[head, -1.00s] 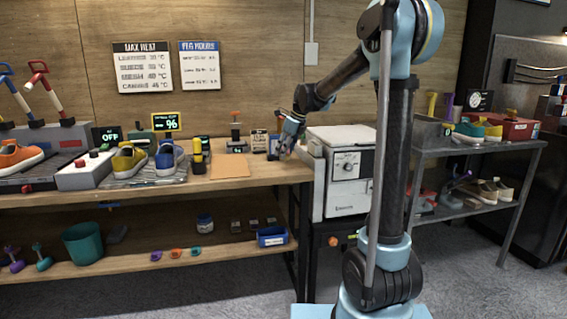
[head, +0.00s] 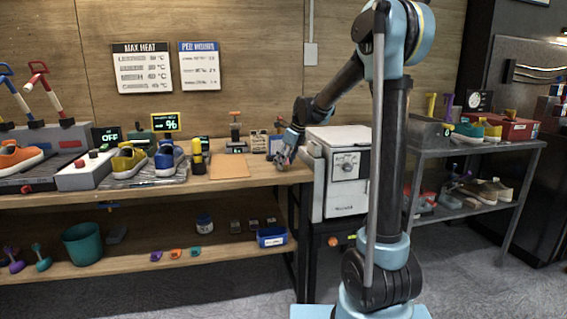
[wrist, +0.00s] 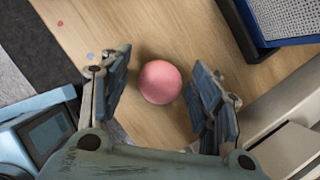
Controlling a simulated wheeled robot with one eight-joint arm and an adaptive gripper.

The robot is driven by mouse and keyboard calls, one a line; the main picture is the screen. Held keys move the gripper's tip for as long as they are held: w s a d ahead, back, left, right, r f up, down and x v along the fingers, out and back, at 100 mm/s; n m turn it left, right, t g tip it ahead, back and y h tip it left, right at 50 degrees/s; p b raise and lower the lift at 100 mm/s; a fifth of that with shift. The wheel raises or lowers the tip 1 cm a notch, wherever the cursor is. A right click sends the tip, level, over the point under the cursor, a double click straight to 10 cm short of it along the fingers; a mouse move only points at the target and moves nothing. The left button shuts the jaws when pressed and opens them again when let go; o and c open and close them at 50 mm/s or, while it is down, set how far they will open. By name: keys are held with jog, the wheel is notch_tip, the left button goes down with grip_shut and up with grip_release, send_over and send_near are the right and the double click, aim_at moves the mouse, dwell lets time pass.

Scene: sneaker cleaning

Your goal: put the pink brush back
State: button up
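In the wrist view a smooth, round pink thing (wrist: 160,82) is between the fingers of my gripper (wrist: 162,68), over the wooden tabletop (wrist: 115,25). It looks like the rounded top of the pink brush seen from above; bristles and a handle are not visible. My gripper is open, with a gap on each side of the pink thing. In the head view my gripper (head: 282,160) is low at the right end of the workbench, and a small pink patch shows at its fingers.
A blue-edged item with a grey mesh (wrist: 282,18) is at the wrist view's upper right. Shoes and stands occupy the bench further left.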

jog(key=v, duration=1.2)
jog(key=s+d+f+n+h, duration=0.1)
jog(key=s+d+f+n, duration=0.25)
jog(key=s, duration=0.35)
jog(key=s+d+f+n, duration=0.2)
jog(key=s+d+n, duration=0.2)
jog(key=s+d, duration=0.15)
jog(key=s+d+f+n+h, duration=0.1)
jog(key=s+d+f+n, duration=0.2)
jog(key=s, duration=0.5)
jog(key=s+d+f+n+h, duration=0.1)
jog(key=s+d+f+n, duration=0.2)
jog(key=s+f+n, duration=0.3)
jog(key=s+d+f+n+h, duration=0.1)
jog(key=s+d+f+n, duration=0.3)
jog(key=s+f+n, duration=0.3)
jog(key=s+f, duration=0.2)
jog(key=s, duration=0.3)
jog(key=shift+d, duration=0.3)
jog(key=shift+w+n, duration=0.2)
jog(key=shift+n, duration=0.05)
jog(key=shift+w+f, duration=0.15)
jog(key=shift+w, duration=0.2)
